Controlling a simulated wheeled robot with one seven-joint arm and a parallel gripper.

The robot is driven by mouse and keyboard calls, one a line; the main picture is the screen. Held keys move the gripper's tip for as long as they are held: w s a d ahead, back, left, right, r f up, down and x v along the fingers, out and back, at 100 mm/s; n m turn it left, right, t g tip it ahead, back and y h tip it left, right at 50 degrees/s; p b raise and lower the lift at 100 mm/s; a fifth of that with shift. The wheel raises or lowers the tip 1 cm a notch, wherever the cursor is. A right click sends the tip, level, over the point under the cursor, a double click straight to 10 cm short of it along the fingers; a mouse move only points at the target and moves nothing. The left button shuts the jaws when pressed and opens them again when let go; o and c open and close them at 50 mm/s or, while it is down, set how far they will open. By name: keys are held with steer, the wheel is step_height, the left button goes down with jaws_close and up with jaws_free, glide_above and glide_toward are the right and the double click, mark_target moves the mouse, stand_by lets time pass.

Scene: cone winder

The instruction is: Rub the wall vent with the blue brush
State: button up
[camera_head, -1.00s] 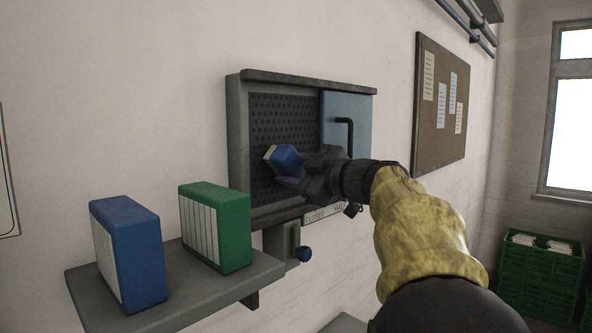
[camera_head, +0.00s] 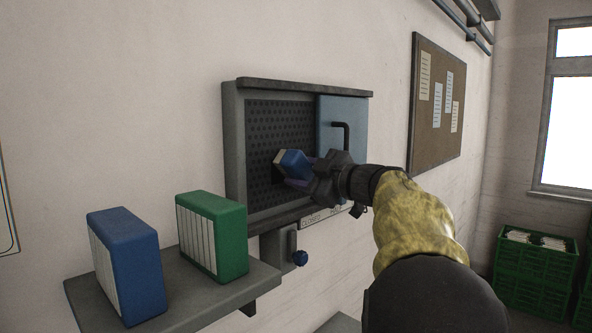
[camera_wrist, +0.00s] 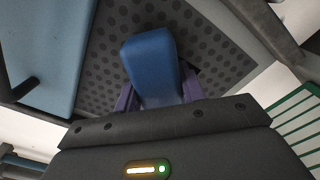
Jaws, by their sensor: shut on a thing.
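My gripper (camera_head: 306,172) is shut on the blue brush (camera_head: 294,163), a blue block with a pale face turned toward the wall vent. In the wrist view the brush (camera_wrist: 150,62) stands out between my purple fingers. The wall vent (camera_head: 268,120) is a dark perforated panel in a grey frame. A light blue cover (camera_head: 335,110) with a black handle hides its right part. The brush is in front of the panel's lower right part, close to the cover's left edge. I cannot tell for certain whether its face touches the panel.
A grey wall shelf (camera_head: 200,302) at lower left holds a blue block (camera_head: 135,260) and a green block (camera_head: 222,235), both with pale faces. A cork board (camera_head: 437,125) hangs to the right; green crates (camera_head: 535,270) stand at far right.

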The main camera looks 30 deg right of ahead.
mark_target(274, 172)
steer(key=shift+w, duration=0.15)
stand_by(0.3)
steer(key=shift+s+a, duration=0.2)
steer(key=shift+a, duration=0.45)
steer(key=shift+s+a, duration=0.25)
steer(key=shift+a, duration=0.45)
steer(key=shift+s+a, duration=0.2)
steer(key=shift+a, duration=0.45)
steer(key=shift+b+v, duration=0.3)
steer(key=shift+v, duration=2.25)
steer(key=shift+s+d, duration=0.2)
steer(key=shift+s, duration=0.15)
